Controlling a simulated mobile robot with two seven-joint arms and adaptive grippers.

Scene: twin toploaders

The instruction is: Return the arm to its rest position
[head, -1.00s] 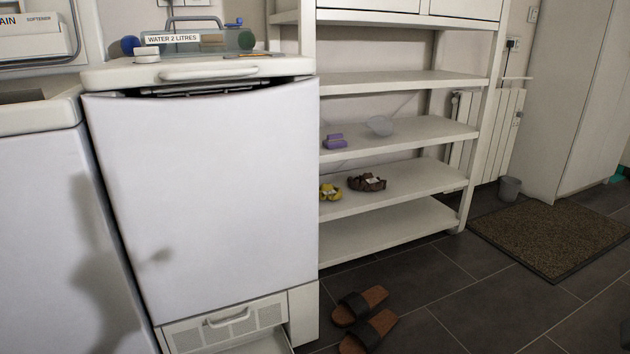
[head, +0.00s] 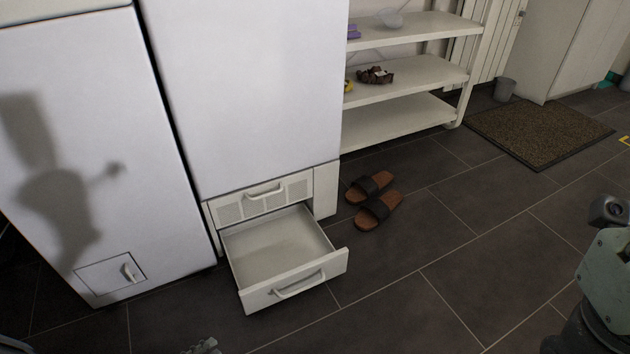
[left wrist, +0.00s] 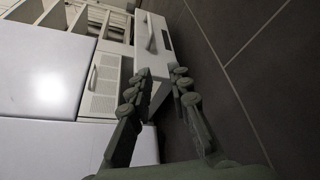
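My left gripper (left wrist: 161,78) shows in the left wrist view with its two dark green fingers apart, open and with nothing between them. In that view the fingertips point toward the open drawer (left wrist: 168,58) at the washer's base; whether they touch it cannot be told. In the head view only a small tip of my left gripper (head: 204,346) shows at the bottom edge, in front of and below the drawer. My right arm (head: 606,275) shows at the right edge. My right gripper is out of frame.
The bottom drawer (head: 296,289) is pulled out and empty under the right washer (head: 240,90). The left washer (head: 75,130) has a small shut flap (head: 108,273). Sandals (head: 373,203) lie right of the drawer. White shelves (head: 405,118) stand behind. Floor at front right is clear.

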